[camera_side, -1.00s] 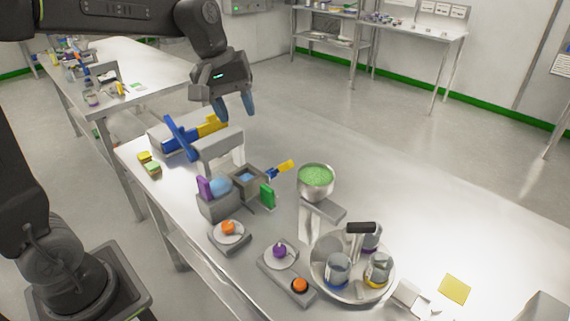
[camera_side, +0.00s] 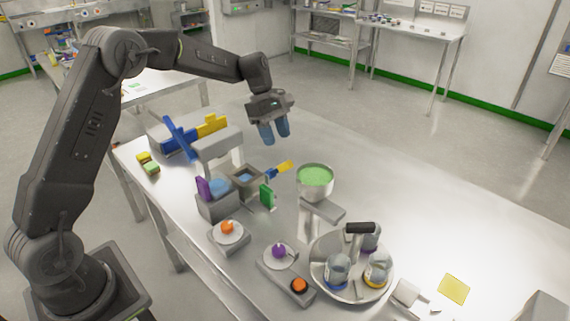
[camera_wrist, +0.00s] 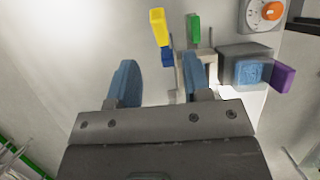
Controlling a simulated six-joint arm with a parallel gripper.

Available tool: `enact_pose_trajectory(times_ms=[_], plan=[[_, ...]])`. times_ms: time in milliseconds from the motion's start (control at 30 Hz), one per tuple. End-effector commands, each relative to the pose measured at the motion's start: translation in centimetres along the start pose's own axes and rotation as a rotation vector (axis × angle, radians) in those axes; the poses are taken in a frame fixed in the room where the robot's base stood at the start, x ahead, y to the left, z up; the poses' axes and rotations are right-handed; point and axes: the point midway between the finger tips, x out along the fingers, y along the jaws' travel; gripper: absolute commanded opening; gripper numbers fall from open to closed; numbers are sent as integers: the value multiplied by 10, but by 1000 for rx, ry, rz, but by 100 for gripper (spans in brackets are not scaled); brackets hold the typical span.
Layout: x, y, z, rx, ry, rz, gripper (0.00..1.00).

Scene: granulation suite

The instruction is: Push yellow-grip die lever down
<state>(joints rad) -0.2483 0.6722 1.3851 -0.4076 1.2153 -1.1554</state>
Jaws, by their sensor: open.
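The die lever's yellow grip (camera_side: 285,166) sticks out to the right from a blue stem (camera_side: 271,174) beside the grey die block (camera_side: 246,181). My gripper (camera_side: 273,133) is open and empty, with blue fingertips pointing down. It hangs above and behind the lever in the side view, apart from it. In the wrist view the yellow grip (camera_wrist: 157,27) lies ahead of the open fingers (camera_wrist: 160,80), with its blue stem (camera_wrist: 167,57) beneath it. A green tab (camera_wrist: 194,28) shows to the right of the grip.
A steel bowl of green granules (camera_side: 315,180) stands just right of the lever. A purple-tabbed grey box (camera_side: 217,202) stands to its left. A blue-and-yellow device (camera_side: 195,133) sits at the back left. A round tray (camera_side: 352,290) with jars is at the front.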

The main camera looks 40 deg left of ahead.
Motion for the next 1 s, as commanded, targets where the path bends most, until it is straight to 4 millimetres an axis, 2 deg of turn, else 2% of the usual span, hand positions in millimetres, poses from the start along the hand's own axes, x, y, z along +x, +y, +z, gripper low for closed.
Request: enact_pose_trajectory(times_ms=[33,200,400,600,867,1000], plan=[[12,-1,1,0,-1,-5,45],[46,-1,0,1,0,-4,45],[75,0,0,1,1,-2,45],[87,0,0,2,2,0,45],[88,0,0,1,2,1,45],[88,0,0,1,2,0,32]])
